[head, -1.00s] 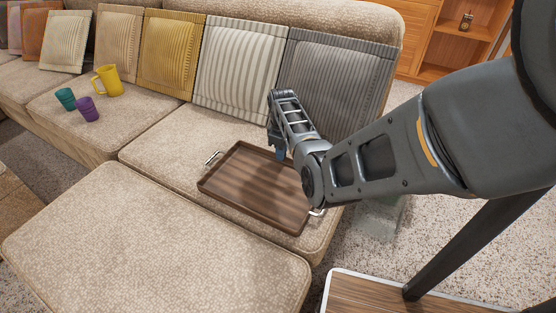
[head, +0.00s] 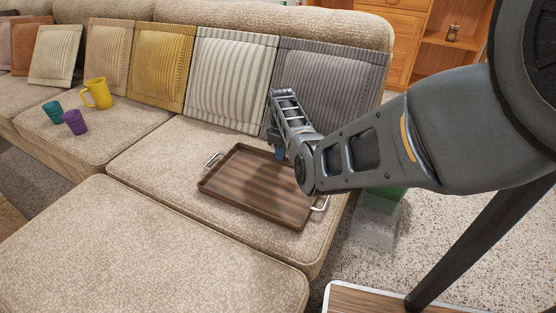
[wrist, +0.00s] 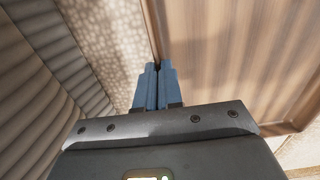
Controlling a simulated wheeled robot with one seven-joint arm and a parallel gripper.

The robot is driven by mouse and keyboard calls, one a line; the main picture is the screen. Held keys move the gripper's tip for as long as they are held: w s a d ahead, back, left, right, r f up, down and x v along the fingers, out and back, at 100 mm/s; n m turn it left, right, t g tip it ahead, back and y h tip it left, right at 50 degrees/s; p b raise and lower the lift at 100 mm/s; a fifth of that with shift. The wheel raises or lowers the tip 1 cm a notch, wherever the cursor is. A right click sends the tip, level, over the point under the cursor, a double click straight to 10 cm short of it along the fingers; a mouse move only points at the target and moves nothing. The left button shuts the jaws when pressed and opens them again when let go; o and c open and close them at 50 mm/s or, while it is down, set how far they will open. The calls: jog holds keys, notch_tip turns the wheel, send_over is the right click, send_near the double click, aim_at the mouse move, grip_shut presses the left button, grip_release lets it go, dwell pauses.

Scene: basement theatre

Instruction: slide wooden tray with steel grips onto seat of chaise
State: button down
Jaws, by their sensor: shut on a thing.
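The brown wooden tray (head: 255,190) with steel grips lies flat on the beige end seat (head: 165,158) of the sectional, in front of the striped cushions. One steel grip (head: 213,160) shows at its left end and the other (head: 320,204) at its right end, near the seat's outer edge. My gripper (head: 280,152) reaches down at the tray's back side. In the wrist view its blue fingers (wrist: 157,70) are shut on the rim of the tray (wrist: 215,60). The exact contact is partly hidden by my arm in the head view.
A white striped cushion (head: 232,78) and a grey one (head: 330,88) stand close behind the tray. A yellow mug (head: 98,93), teal cup (head: 52,111) and purple cup (head: 75,122) are on the left seat. The front cushion section (head: 150,245) is bare.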

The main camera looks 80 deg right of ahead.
jog(key=d+b, duration=0.1)
jog(key=d, duration=0.1)
jog(key=d+b, duration=0.1)
jog(key=shift+s+d+f+b, duration=0.15)
jog(key=shift+s+f+b, duration=0.05)
jog(key=shift+s+b, duration=0.1)
jog(key=shift+d+r+b, duration=0.2)
jog(key=shift+d+b, duration=0.2)
jog(key=shift+d, duration=0.15)
jog(key=c, duration=1.2)
grip_release()
notch_tip(320, 180, up, 8)
jog(key=p, duration=0.3)
notch_tip(320, 180, up, 8)
jog(key=p, duration=0.8)
jog(key=shift+f, duration=0.15)
